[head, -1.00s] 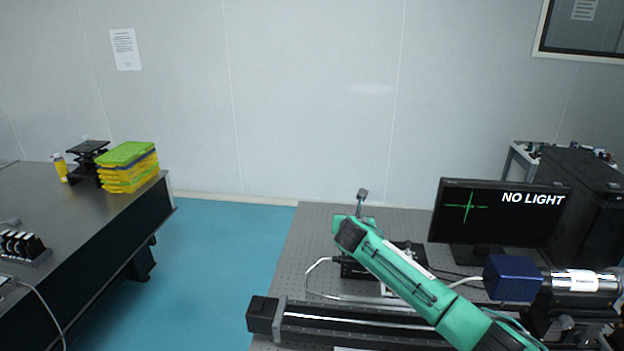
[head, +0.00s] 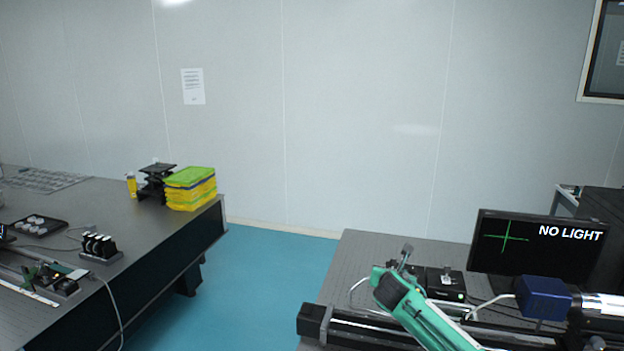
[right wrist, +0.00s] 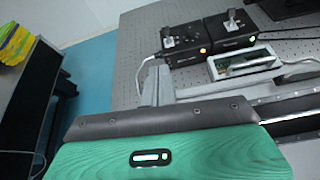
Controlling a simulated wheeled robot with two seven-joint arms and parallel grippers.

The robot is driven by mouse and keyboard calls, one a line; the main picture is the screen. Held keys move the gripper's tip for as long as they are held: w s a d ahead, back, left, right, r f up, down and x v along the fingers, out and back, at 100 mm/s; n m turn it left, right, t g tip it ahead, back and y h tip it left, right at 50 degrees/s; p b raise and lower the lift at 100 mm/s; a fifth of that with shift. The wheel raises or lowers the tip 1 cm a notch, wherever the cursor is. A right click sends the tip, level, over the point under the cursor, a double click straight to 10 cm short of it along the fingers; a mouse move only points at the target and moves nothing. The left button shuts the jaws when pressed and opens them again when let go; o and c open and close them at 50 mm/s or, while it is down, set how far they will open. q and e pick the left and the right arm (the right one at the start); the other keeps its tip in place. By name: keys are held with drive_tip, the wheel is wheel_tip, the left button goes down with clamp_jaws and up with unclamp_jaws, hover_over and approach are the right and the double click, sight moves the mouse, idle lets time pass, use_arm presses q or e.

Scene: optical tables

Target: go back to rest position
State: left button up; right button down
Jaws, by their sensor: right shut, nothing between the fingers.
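My right arm is green and reaches in from the lower right in the head view. Its grey right gripper (head: 406,254) is at the end, shut with nothing held, above the right optical table (head: 365,262). In the right wrist view the gripper (right wrist: 153,82) stands out past the dark edge of my green wrist, beside two black boxes. My left gripper is not in view.
A black box (head: 445,284) and a long rail (head: 345,325) lie near my right arm. A monitor (head: 535,247) reads NO LIGHT, beside a blue box (head: 544,298). The left table (head: 120,208) holds stacked yellow trays (head: 190,190). Blue floor (head: 265,280) between the tables is clear.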

drive_tip(key=s+a+f+m+g+y, duration=0.25)
drive_tip(key=s+f+m, duration=0.45)
drive_tip(key=s, duration=0.4)
drive_tip(key=s+a+f+m+g+y, duration=0.15)
drive_tip(key=s+a+f+m, duration=0.3)
drive_tip(key=s+f, duration=0.6)
drive_tip(key=s+d+r+m+g, duration=0.1)
drive_tip(key=s+d+m+g, duration=0.25)
drive_tip(key=s+m, duration=0.95)
drive_tip(key=s+d+r+m+g, duration=0.15)
drive_tip(key=s+d+m, duration=0.3)
drive_tip(key=s, duration=1.65)
wheel_tip(320, 180, down, 34)
drive_tip(key=g+b, duration=0.1)
drive_tip(key=b, duration=0.2)
use_arm(q)
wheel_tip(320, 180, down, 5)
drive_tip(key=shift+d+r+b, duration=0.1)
drive_tip(key=shift+b, duration=0.8)
use_arm(e)
drive_tip(key=s+d+f+g, duration=0.1)
drive_tip(key=s+d+f, duration=0.2)
drive_tip(key=s+f, duration=1.7)
wheel_tip(320, 180, down, 2)
drive_tip(key=shift+f+g+h, duration=0.1)
drive_tip(key=shift+g+h, duration=0.2)
